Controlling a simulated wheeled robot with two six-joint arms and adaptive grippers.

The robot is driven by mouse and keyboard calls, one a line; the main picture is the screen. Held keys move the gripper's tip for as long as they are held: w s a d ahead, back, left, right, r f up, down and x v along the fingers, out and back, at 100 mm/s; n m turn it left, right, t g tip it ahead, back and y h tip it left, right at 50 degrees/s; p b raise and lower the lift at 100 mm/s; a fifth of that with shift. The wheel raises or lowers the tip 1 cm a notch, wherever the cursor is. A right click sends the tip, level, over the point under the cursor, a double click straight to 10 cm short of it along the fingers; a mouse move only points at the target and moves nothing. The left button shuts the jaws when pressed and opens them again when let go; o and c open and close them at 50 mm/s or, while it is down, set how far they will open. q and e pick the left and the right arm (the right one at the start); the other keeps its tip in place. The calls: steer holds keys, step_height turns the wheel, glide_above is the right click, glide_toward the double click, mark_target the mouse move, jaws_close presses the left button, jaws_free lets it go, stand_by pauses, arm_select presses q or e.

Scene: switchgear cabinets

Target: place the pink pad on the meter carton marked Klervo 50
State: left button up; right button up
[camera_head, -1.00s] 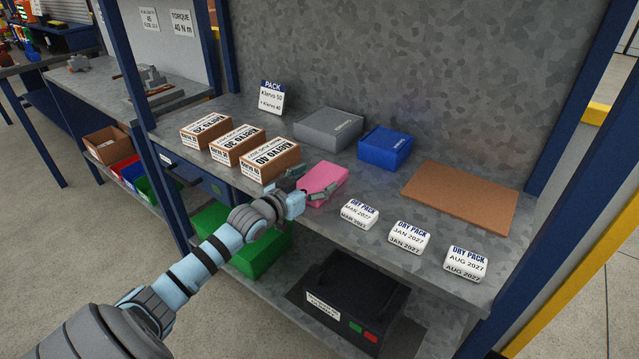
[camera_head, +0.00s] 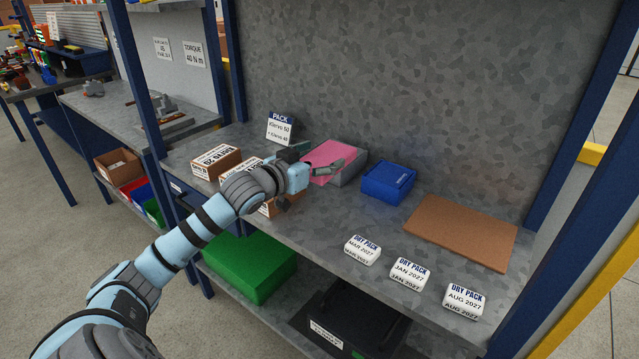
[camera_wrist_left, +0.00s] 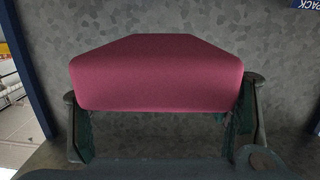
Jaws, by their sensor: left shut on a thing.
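My left gripper (camera_head: 314,163) is shut on the pink pad (camera_head: 330,153) and holds it above the bench, in front of the grey box in the head view. In the left wrist view the pad (camera_wrist_left: 155,75) spans between the two fingers (camera_wrist_left: 160,118). Three brown meter cartons with white labels stand in a row at the left. The left carton (camera_head: 216,163) shows best; the middle carton (camera_head: 248,166) is partly behind my arm, and the right carton (camera_head: 268,209) is mostly hidden. Their upside-down numbers are hard to read. My right gripper is not in view.
A PACK card (camera_head: 280,128) naming Klervo 50 stands behind the cartons. A grey box (camera_head: 352,168), a blue box (camera_head: 389,183) and a brown board (camera_head: 460,233) lie to the right. Three white dry packs (camera_head: 409,273) line the front edge. The bench middle is clear.

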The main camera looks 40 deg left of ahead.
arm_select(q)
step_height(320, 180, up, 3)
steer(key=shift+f, duration=0.1)
steer(key=shift+d, duration=0.15)
steer(key=s+d+m+g+h, duration=0.25)
steer(key=d+m+h, duration=0.2)
steer(key=d, duration=0.35)
steer(key=s+d+m+g+h, duration=0.1)
steer(key=s+d+m+h, duration=0.3)
steer(key=d, duration=0.3)
steer(key=s+d+f+m+g+h, duration=0.1)
steer(key=s+d+f+h, duration=0.1)
steer(key=s+d+f, duration=0.2)
steer(key=s+d+f+m+g+h, duration=0.1)
steer(key=s+d+f+g+h, duration=0.1)
steer(key=s, duration=0.7)
step_height(320, 180, down, 2)
steer(key=d+h+p, duration=0.1)
steer(key=d, duration=0.1)
steer(key=shift+d+f, duration=0.2)
steer(key=shift+d, duration=0.15)
steer(key=shift+m+g, duration=0.25)
steer(key=shift+m, duration=0.1)
